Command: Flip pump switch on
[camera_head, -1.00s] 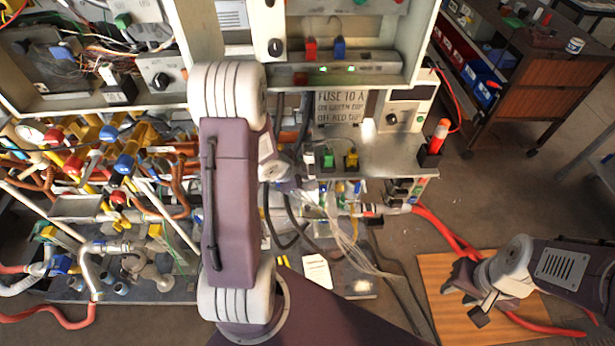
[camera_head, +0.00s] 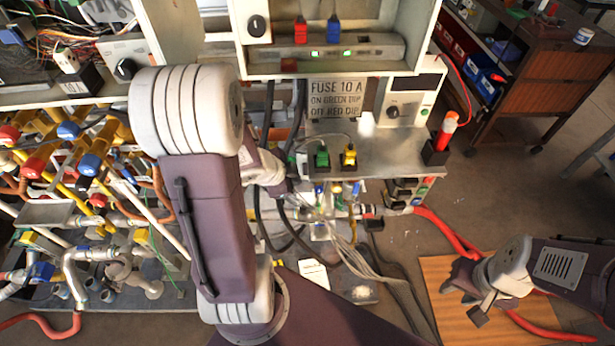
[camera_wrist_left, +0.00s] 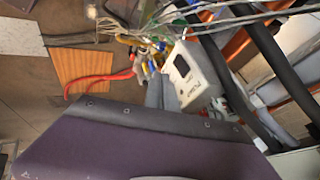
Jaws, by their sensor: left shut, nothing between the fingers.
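A white box with lettering that seems to read PUMP (camera_wrist_left: 193,78) is right of centre in the left wrist view, tilted, with a dark opening or switch on its face. I cannot tell the switch position. My left gripper's grey fingers (camera_wrist_left: 162,92) are shut and empty, just left of the box; I cannot tell whether they touch it. In the head view my left gripper (camera_head: 312,196) is partly hidden among wires below the metal shelf, and I cannot make out the pump box there. My right gripper (camera_head: 468,296) is low at the right, over a wooden board; its jaw gap is unclear.
Green (camera_head: 321,157) and yellow (camera_head: 349,156) plugs stand on the metal shelf (camera_head: 395,155) under a fuse sign (camera_head: 337,98). Pipes and valves (camera_head: 90,170) crowd the left. Black hoses (camera_wrist_left: 235,75) pass right of the pump box. The wooden board (camera_head: 440,320) has bare space.

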